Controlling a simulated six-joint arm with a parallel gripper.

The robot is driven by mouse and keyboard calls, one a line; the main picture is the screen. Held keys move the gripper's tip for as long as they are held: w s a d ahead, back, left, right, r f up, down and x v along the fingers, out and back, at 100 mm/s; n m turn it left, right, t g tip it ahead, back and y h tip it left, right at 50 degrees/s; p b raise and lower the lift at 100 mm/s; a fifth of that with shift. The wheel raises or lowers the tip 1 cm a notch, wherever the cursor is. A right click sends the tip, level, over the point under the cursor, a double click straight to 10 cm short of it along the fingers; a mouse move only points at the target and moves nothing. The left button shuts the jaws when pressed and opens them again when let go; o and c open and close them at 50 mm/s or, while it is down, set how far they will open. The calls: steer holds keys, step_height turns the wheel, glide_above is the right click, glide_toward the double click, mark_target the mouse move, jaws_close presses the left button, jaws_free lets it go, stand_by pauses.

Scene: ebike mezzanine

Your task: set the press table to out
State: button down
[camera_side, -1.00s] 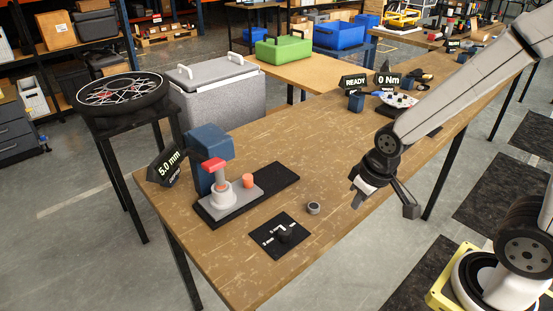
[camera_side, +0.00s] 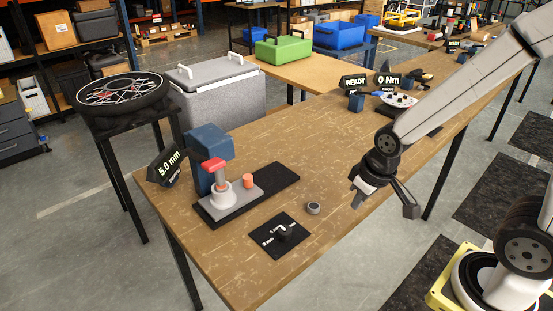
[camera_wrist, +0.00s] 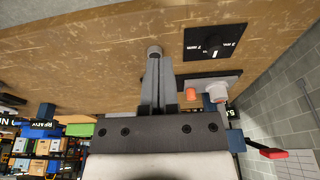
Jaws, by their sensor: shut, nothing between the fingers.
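The press has a blue column (camera_side: 210,150), a red handle (camera_side: 213,165) and a grey table (camera_side: 236,201) bearing an orange cylinder (camera_side: 248,181). The grey table sits at the near-left end of a black base (camera_side: 280,177), whose far-right part is bare. In the wrist view the orange cylinder (camera_wrist: 192,92) is right of the fingers. My gripper (camera_side: 358,201) is shut and empty, above the bench and right of the press, apart from it. Its fingers (camera_wrist: 156,65) lie together in the wrist view, pointing towards a small grey cylinder (camera_wrist: 154,51).
The small grey cylinder (camera_side: 313,208) stands on the wooden bench (camera_side: 335,150) between press and gripper. A black dial plate (camera_side: 279,237) with a knob lies in front of the press. A display (camera_side: 171,166) reads 5.0 mm. Bench between press and gripper is mostly clear.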

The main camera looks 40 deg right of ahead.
steer(key=c, duration=0.7)
jaws_free()
steer(key=shift+w, duration=0.1)
steer(key=o, duration=0.4)
steer(key=shift+w+r, duration=0.1)
steer(key=shift+w, duration=0.2)
steer(key=shift+m+g, duration=0.6)
steer(key=shift+m, duration=0.3)
steer(key=w+a, duration=0.1)
steer(key=w, duration=1)
steer(key=w+a+r, duration=0.1)
steer(key=w, duration=0.5)
steer(key=shift+w+a, duration=0.3)
steer(key=m+g, duration=0.1)
steer(key=m, duration=0.1)
glide_above(248, 176)
steer(key=f, duration=0.1)
steer(key=s+f, duration=0.1)
steer(key=shift+d+f, duration=0.1)
steer(key=shift+f, duration=0.2)
steer(key=shift+w+a+f, duration=0.2)
steer(key=shift+w, duration=0.3)
steer(key=shift+f, duration=3.9)
